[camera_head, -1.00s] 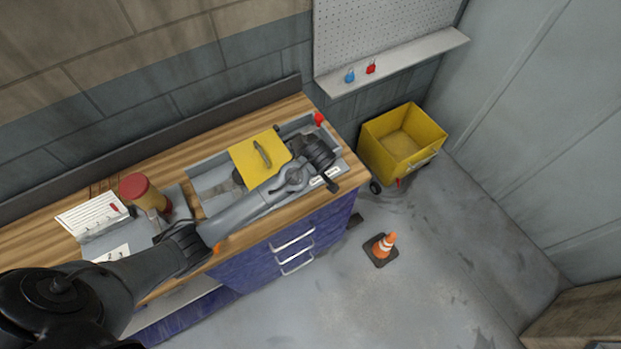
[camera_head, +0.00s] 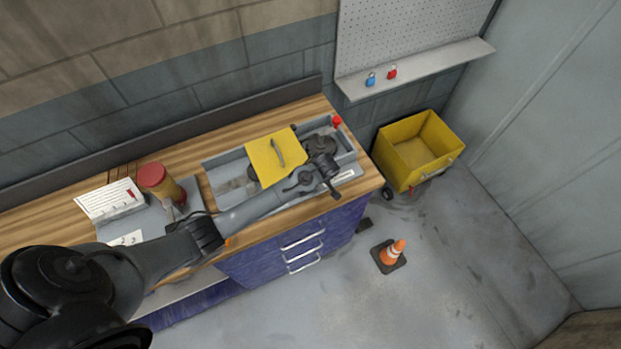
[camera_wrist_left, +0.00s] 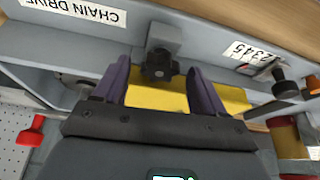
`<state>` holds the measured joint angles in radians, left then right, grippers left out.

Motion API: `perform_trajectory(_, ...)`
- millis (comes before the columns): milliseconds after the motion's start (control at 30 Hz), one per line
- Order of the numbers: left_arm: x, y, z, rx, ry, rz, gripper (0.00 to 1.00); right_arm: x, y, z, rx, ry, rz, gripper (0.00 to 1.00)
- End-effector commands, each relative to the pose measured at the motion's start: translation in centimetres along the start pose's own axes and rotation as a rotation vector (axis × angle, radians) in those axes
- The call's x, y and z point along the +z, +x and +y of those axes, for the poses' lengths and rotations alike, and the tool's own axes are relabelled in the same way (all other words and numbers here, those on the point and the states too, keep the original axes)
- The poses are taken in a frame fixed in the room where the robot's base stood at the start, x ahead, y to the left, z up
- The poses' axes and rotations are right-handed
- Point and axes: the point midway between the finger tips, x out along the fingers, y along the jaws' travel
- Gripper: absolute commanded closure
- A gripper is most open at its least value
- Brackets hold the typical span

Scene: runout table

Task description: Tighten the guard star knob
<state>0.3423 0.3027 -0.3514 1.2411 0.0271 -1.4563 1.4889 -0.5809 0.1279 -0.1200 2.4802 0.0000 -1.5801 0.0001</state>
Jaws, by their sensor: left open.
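The yellow guard (camera_head: 266,163) with its grey handle lies over the grey tray-like housing on the bench. It also shows in the left wrist view (camera_wrist_left: 157,99), behind and between my fingers. A small black knob (camera_wrist_left: 160,66), which looks like the star knob, sits on a grey bracket (camera_wrist_left: 164,38). My left gripper (camera_wrist_left: 158,75) is open, its two purple-grey fingers on either side of the knob with visible gaps. In the head view my left wrist (camera_head: 321,146) is over the housing's right part, and the knob cannot be made out there. My right gripper is not in view.
A red knob (camera_head: 337,121) stands at the housing's back right corner. A red-topped container (camera_head: 153,177) and papers (camera_head: 108,199) are on the bench's left. A yellow bin (camera_head: 420,148) and traffic cone (camera_head: 392,251) are on the floor to the right.

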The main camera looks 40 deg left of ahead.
Motion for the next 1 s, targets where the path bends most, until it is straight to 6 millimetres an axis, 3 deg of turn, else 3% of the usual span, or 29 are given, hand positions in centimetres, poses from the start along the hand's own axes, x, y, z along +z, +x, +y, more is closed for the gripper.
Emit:
perform_trajectory(33,0.0,0.0,0.0,0.0,0.0,0.0,0.31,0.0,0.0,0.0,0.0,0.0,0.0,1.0)
perform_trajectory(400,0.0,0.0,0.0,0.0,0.0,0.0,0.85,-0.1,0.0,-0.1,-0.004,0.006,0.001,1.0)
perform_trajectory(733,-0.1,-0.3,-0.3,0.079,0.196,-0.002,0.85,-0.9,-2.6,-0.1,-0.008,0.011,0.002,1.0)
perform_trajectory(1000,0.0,0.0,-0.2,0.106,0.259,0.0,0.85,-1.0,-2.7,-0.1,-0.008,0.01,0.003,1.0)
